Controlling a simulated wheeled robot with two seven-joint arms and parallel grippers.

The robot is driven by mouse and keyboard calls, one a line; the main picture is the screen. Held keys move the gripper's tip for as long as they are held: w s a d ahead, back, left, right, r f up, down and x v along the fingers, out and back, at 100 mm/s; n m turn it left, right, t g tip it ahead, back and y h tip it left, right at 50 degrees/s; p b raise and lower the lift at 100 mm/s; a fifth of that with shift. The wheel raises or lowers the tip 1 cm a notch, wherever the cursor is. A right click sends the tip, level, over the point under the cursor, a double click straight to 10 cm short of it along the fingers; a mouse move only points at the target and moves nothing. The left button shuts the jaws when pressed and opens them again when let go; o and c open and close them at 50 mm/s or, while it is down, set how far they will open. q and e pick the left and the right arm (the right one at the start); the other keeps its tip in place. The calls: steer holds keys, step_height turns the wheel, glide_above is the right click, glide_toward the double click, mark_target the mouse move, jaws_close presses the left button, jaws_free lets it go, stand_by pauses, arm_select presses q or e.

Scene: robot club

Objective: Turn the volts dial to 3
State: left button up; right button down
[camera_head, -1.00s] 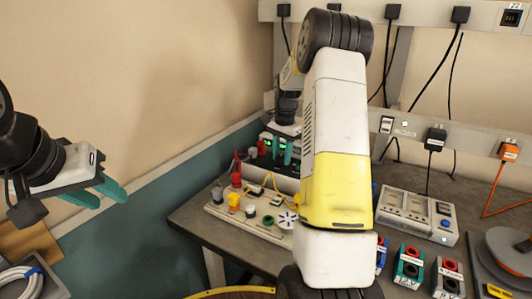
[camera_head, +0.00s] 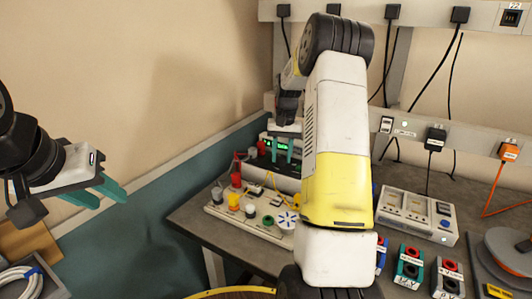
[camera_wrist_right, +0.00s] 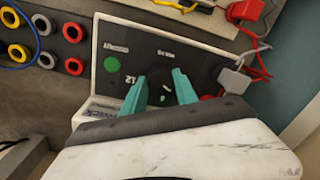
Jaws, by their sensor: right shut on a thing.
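The power supply (camera_head: 286,182) is a pale box with a dark front panel and a green-lit display, standing at the back left of the bench. In the right wrist view its panel (camera_wrist_right: 146,56) shows a green round part and small white markings. My right gripper (camera_head: 281,154) is at the panel. In the wrist view its teal fingers (camera_wrist_right: 161,78) are shut on a dark dial (camera_wrist_right: 163,90), mostly hidden between them. I cannot read the dial's label or setting. My left gripper (camera_head: 109,199) is open and empty at the left, away from the bench.
A board with coloured parts (camera_head: 248,221) lies in front of the power supply. Red and yellow wires (camera_wrist_right: 251,22) run close to it. A grey box (camera_head: 415,216), small socket blocks (camera_head: 408,270) and a reel (camera_head: 510,250) stand on the right.

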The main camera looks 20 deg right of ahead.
mark_target(283, 157)
steer(key=shift+n, duration=0.5)
steer(key=c, duration=0.9)
jaws_free()
steer(key=shift+c, duration=0.2)
steer(key=shift+d+r, duration=0.15)
steer(key=shift+r, duration=1.8)
steer(key=shift+d+r, duration=0.1)
steer(key=shift+r, duration=1.85)
